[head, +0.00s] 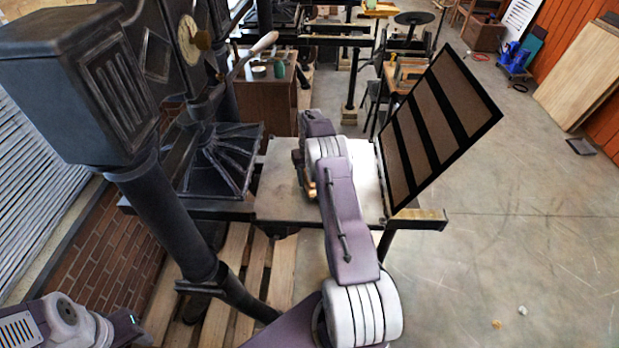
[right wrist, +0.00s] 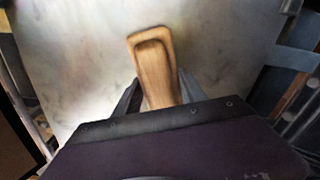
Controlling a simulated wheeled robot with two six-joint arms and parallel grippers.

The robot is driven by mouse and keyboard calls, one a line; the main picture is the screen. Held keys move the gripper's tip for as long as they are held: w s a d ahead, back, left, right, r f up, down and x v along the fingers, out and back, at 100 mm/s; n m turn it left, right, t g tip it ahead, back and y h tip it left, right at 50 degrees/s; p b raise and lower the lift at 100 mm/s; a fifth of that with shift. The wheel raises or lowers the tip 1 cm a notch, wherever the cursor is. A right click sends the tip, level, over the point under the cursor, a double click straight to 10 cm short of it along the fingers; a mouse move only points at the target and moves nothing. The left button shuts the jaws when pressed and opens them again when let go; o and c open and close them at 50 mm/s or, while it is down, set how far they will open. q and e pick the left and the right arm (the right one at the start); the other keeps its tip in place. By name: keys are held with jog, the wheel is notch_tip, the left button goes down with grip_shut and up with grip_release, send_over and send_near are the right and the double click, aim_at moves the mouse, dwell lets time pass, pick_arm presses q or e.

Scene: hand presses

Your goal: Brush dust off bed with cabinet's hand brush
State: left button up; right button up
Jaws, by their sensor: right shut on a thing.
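The bed (head: 285,195) is a flat pale metal plate on the press; it fills much of the right wrist view (right wrist: 225,55). Faint grey blotches show on it; I cannot tell whether they are dust. My right gripper (head: 309,185) is over the bed, mostly hidden by its own arm in the head view. It is shut on the wooden hand brush (right wrist: 155,75), whose body points away from the gripper. The bristles are hidden. The brown cabinet (head: 266,112) stands behind the bed.
The dark press (head: 215,155) stands left of the bed, with a thick column near me. A raised frame with brown panels (head: 435,120) slopes up along the bed's right side. Pallet slats (head: 230,285) lie below. The concrete floor (head: 520,235) at right is mostly clear.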

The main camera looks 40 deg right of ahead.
jog(key=shift+f, duration=0.3)
jog(key=shift+f+b, duration=0.25)
jog(key=shift+b, duration=0.15)
